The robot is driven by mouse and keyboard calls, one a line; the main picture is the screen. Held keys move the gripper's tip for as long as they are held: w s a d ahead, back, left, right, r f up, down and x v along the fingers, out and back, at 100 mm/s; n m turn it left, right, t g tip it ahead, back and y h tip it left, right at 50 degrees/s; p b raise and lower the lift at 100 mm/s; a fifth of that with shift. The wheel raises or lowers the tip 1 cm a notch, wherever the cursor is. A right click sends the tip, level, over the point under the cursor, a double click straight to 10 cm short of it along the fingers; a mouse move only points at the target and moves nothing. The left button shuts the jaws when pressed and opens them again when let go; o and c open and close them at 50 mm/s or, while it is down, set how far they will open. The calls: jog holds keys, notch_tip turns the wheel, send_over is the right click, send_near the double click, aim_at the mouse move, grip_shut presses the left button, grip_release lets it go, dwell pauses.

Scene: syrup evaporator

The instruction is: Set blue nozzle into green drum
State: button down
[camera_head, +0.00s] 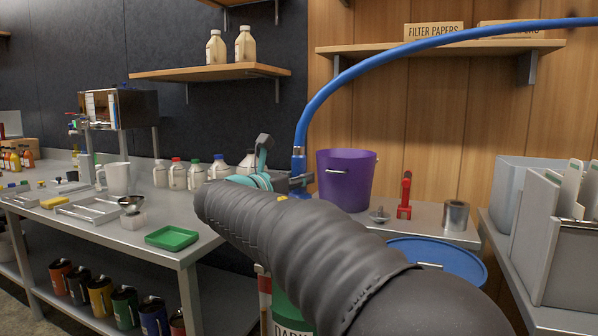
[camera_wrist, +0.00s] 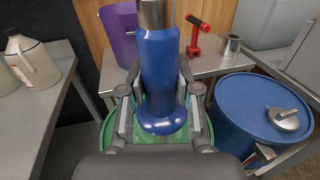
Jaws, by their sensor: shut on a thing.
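My gripper (camera_wrist: 160,92) is shut on the blue nozzle (camera_wrist: 158,62), with one finger on each side of it. The nozzle stands about upright, and its wide lower collar sits over the top of the green drum (camera_wrist: 208,128). I cannot tell whether its tip is inside the drum's opening or just above it. In the head view the nozzle (camera_head: 299,162) shows at my gripper (camera_head: 285,182), with a blue hose (camera_head: 345,76) arching up to the right. My arm hides most of the green drum (camera_head: 290,312) there; its labelled side shows below.
A blue drum (camera_head: 440,258) with a metal piece on its lid stands to the right. A steel table (camera_head: 192,247) with jugs is to the left.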

jog(key=shift+d+f+b, duration=0.1)
jog(key=shift+f+b, duration=0.15)
jog(key=shift+b, duration=0.1)
notch_tip(320, 180, down, 4)
jog(key=b, duration=0.4)
jog(key=shift+s+f+b, duration=0.1)
jog(key=shift+f+b, duration=0.15)
jog(key=shift+b, duration=0.1)
jog(key=shift+f, duration=0.1)
jog(key=shift+f+b, duration=1.3)
jog(key=shift+f, duration=1.1)
jog(key=shift+f, duration=0.1)
jog(key=shift+f+b, duration=0.35)
jog(key=shift+f, duration=1.1)
jog(key=shift+c, duration=0.5)
grip_release()
